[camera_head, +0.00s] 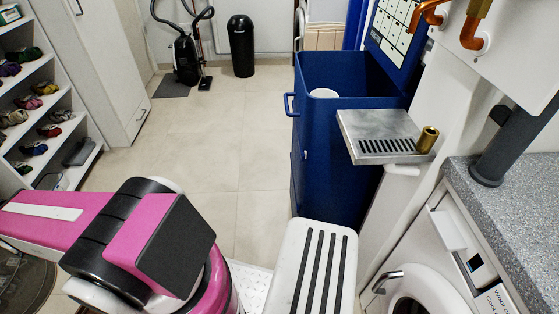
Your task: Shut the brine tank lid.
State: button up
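The brine tank (333,160) is a tall dark blue box standing right of the middle, with a handle (289,105) on its left side. Its top is open, and a white round piece (323,93) shows inside. The blue lid (413,72) stands raised at the tank's right rear, with a white printed label on its face; its upper end is cut off by the frame. My pink and black arm shows at the lower left, well apart from the tank. My gripper is not in view.
A metal slotted shelf (385,130) with a brass cup (427,140) juts out by the tank's front right. A white striped step (315,265) stands in front. A washer (420,290) and grey counter (520,210) fill the right. The tiled floor (215,150) left of the tank is clear.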

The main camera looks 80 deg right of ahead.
aim_at(397, 51)
jog(key=j+z, duration=0.15)
jog(key=z, duration=0.2)
jog(key=j+z, duration=0.2)
jog(key=z, duration=0.2)
jog(key=k+j+z, duration=0.1)
jog(key=z, duration=2.55)
